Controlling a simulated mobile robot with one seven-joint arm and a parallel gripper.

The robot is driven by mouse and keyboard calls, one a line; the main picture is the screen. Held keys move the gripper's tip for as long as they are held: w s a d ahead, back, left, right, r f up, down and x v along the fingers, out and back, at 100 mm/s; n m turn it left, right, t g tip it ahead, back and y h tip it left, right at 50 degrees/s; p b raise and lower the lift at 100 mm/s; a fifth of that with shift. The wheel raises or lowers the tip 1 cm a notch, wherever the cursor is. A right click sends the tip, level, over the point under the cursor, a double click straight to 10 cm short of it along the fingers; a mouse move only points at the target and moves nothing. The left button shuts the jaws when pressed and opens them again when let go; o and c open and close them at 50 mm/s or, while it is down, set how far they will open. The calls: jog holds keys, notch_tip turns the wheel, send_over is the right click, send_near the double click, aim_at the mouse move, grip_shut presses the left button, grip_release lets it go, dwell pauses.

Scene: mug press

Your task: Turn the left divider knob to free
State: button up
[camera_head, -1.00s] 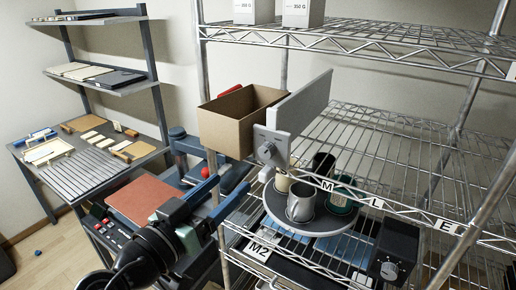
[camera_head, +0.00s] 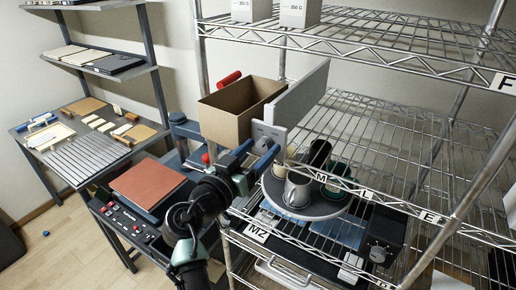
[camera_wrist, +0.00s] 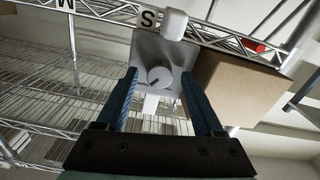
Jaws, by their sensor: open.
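The left divider is a grey upright panel (camera_head: 300,100) with a metal front plate (camera_head: 266,131) on the wire shelf, beside a cardboard box. Its round grey knob (camera_wrist: 159,77) shows in the wrist view, with a dark pointer mark on its face. My gripper (camera_head: 260,154) is open in front of the plate and hides the knob in the head view. In the wrist view the two blue fingers of my gripper (camera_wrist: 160,84) stand on either side of the knob, with gaps visible; I cannot tell whether the tips are level with it in depth.
The open cardboard box (camera_head: 228,122) stands left of the divider, close to my fingers. Below is a round tray (camera_head: 273,192) with a metal mug (camera_head: 297,190) and other cups. A black box with another knob (camera_head: 378,254) is lower right. The shelf's front rail runs beside the plate.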

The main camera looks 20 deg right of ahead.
grip_shut()
jog(key=shift+f+n+b, duration=0.1)
jog(key=shift+n+b, duration=0.2)
jog(key=shift+n, duration=0.1)
jog(key=shift+n+b, duration=0.35)
jog(key=shift+n, duration=0.25)
jog(key=n+b, duration=0.1)
jog(key=n, duration=0.3)
jog(key=shift+n, duration=0.3)
jog(key=n, duration=0.4)
jog(key=shift+n+p, duration=0.6)
jog(key=shift+n, duration=1)
